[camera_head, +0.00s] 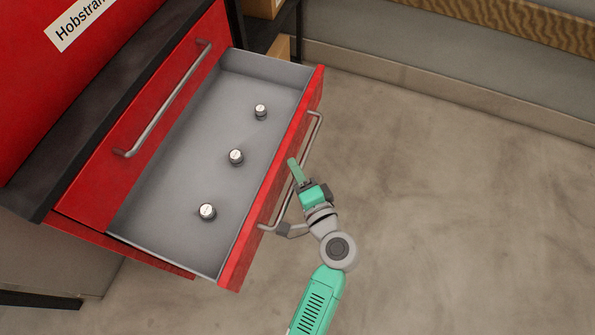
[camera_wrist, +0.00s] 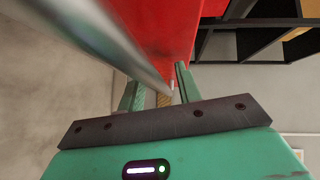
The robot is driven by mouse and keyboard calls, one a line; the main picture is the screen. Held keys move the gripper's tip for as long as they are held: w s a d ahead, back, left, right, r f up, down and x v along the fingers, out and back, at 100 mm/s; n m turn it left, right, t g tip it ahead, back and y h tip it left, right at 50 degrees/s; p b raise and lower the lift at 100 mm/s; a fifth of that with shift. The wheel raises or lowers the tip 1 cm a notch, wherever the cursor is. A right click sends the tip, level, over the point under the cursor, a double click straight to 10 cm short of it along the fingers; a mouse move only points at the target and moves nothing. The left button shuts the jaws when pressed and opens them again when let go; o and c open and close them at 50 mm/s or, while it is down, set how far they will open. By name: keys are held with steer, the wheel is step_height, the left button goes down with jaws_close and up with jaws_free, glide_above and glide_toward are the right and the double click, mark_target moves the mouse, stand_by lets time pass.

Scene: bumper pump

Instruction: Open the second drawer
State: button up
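The second drawer (camera_head: 285,172), below a shut upper drawer (camera_head: 140,155), stands pulled well out of the red cabinet. Its grey inside shows, with three small silver knobbed pieces on the floor: front (camera_head: 207,211), middle (camera_head: 236,157) and back (camera_head: 261,111). Its long metal handle (camera_head: 315,135) runs along the red front. My gripper (camera_head: 295,172) is at the handle's middle, partly hiding it. In the wrist view, my gripper's fingers (camera_wrist: 158,92) are apart and the blurred handle (camera_wrist: 100,40) slants across close to the camera. I cannot tell whether they touch it.
The upper drawer has its own handle (camera_head: 165,100). A dark shelf (camera_head: 272,28) with cardboard boxes (camera_head: 262,8) stands behind the cabinet. The concrete floor (camera_head: 450,200) to the right is clear up to the wall.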

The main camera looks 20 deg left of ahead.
steer(key=p+v, duration=0.2)
steer(key=v, duration=0.6)
steer(key=shift+w, duration=0.1)
stand_by(0.3)
steer(key=w+d+r+n+t+h+p, duration=0.1)
steer(key=w+r+n+t+h+p, duration=0.15)
steer(key=r, duration=0.95)
steer(key=w+d+r+n+t+h+p, duration=0.1)
steer(key=w+r+n+t, duration=0.15)
steer(key=r, duration=0.95)
steer(key=w+d+r+n+t+h+p, duration=0.1)
steer(key=w+d+r+h+p, duration=0.15)
steer(key=r, duration=0.95)
steer(key=s+d+r+t+h+p, duration=0.1)
steer(key=s+d+r+t+h, duration=0.2)
steer(key=r, duration=0.6)
steer(key=s+r+t+h+p, duration=0.1)
steer(key=s+r+t, duration=0.1)
steer(key=s+r, duration=0.5)
steer(key=s+d+r+t+h, duration=0.2)
steer(key=r+t, duration=0.1)
steer(key=r, duration=0.8)
step_height(320, 180, up, 37)
steer(key=p, duration=3.7)
steer(key=shift+w+a+n+p, duration=0.3)
steer(key=shift+w+a+p, duration=0.05)
steer(key=shift+a+p, duration=0.1)
